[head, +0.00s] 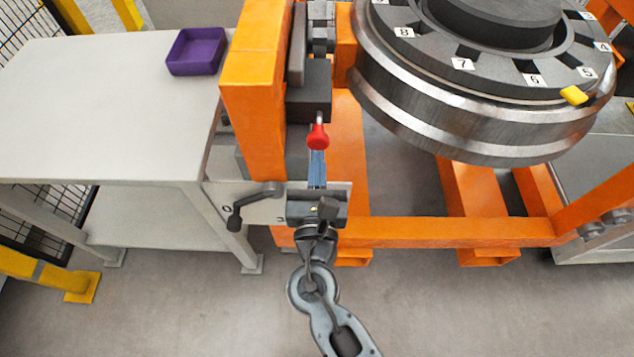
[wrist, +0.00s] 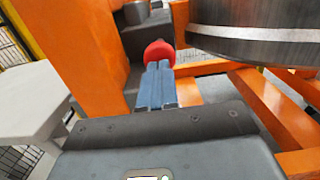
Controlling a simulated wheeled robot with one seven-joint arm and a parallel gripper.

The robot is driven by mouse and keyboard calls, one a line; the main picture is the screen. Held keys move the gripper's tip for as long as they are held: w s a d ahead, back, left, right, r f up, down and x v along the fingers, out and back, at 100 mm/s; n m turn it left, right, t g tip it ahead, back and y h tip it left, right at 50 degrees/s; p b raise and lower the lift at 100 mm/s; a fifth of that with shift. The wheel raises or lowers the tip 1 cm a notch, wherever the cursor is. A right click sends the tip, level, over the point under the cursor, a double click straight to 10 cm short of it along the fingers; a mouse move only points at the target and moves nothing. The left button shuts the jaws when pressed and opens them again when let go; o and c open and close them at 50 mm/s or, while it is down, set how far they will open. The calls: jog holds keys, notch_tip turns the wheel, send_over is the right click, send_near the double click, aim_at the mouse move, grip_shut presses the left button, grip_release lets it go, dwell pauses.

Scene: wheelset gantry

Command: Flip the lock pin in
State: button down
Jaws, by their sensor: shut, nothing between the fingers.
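The lock pin shows as a red knob (head: 318,137) on a short metal stem at the side of the orange gantry post. The red knob also shows in the wrist view (wrist: 159,53), just past my fingertips. My gripper (head: 317,156) is shut and empty, its blue fingers side by side. Its fingertips (wrist: 157,66) are right at the near side of the knob. Whether they touch it I cannot tell. The fingers hide part of the knob's near side in the wrist view.
The orange post (head: 252,90) stands left of the knob. A large steel wheel (head: 470,125) with numbered slots and a yellow marker (head: 573,95) is at the right. A dark crank handle (head: 253,204) is at the lower left. A purple tray (head: 196,52) sits on the grey table (head: 90,110).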

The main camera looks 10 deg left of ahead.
aim_at(318, 146)
jog(key=shift+w+a, duration=0.1)
jog(key=shift+w, duration=0.45)
jog(key=x, duration=0.3)
jog(key=shift+w+a+b, duration=0.1)
jog(key=shift+w+b, duration=0.25)
jog(key=shift+b, duration=0.05)
jog(key=shift+w, duration=0.2)
jog(key=shift+r, duration=0.1)
jog(key=shift+s, duration=0.1)
